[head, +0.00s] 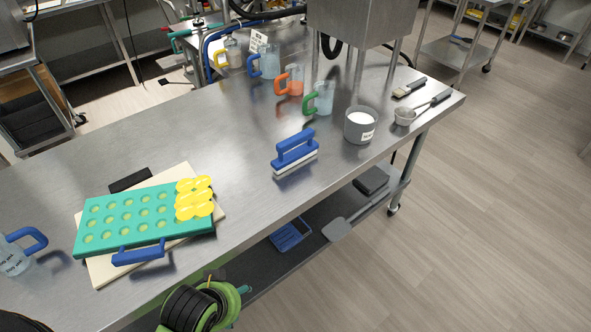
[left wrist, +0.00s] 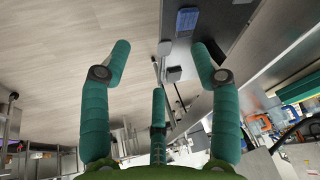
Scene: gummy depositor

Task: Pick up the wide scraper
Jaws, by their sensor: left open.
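A wide tool with a blue handle and a pale lower edge, which looks like the wide scraper (head: 295,152), stands upright on the steel table, right of the table's middle in the head view. My left gripper (head: 232,287) is low at the front of the table, near its front edge, below and left of the scraper and well apart from it. In the left wrist view its green fingers (left wrist: 160,55) are spread wide with nothing between them. I cannot make out the scraper in that view. My right gripper is not in view.
A teal mould (head: 125,216) with yellow pieces at one corner lies on a pale board (head: 100,272). Several coloured-handled jugs and a grey pot (head: 361,126) stand beyond the scraper. A lower shelf (head: 262,268) holds a blue item (head: 290,234).

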